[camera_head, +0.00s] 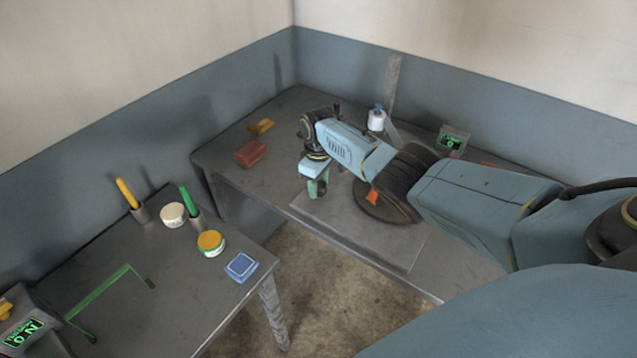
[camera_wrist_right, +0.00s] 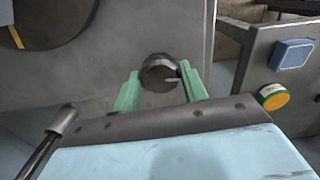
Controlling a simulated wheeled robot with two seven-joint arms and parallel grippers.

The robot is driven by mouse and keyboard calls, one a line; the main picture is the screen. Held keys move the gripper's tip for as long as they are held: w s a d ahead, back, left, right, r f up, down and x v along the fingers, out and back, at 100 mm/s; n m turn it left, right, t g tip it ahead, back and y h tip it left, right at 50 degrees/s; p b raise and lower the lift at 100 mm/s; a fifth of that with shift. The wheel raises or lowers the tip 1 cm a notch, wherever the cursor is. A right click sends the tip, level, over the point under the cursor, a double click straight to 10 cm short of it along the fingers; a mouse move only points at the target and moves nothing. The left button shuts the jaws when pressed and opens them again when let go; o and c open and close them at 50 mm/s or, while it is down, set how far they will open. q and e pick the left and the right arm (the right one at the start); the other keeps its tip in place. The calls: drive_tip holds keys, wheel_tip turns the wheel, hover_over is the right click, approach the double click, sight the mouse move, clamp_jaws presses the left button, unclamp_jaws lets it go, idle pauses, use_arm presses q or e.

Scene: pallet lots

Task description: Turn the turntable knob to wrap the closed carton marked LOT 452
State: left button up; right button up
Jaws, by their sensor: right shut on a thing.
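The turntable (camera_head: 385,208) is a dark round disc on a grey base plate (camera_head: 335,220) on the far table; its edge also shows at the upper left of the right wrist view (camera_wrist_right: 45,30). The knob (camera_wrist_right: 159,72) is dark and round with a pale pointer mark. My right gripper (camera_head: 318,188) reaches down at the plate's left part. In the right wrist view its green fingers (camera_wrist_right: 159,86) are shut on the knob, one on each side. No carton marked LOT 452 is discernible; my right arm covers much of the turntable. My left gripper is out of view.
Behind my right arm stand a post (camera_head: 392,85), a white roll (camera_head: 376,121) and a display box (camera_head: 453,140). A red block (camera_head: 250,153) and a yellow one (camera_head: 261,127) lie left. The near table (camera_head: 180,290) holds tubs, marker holders and a blue box (camera_head: 241,267).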

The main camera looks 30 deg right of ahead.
sight(318, 185)
drive_tip(key=shift+n, duration=1.7)
drive_tip(key=o, duration=1)
drive_tip(key=shift+r, duration=0.1)
drive_tip(key=shift+r, duration=0.25)
wheel_tip(318, 185, up, 13)
drive_tip(key=p, duration=0.2)
drive_tip(key=shift+f, duration=0.15)
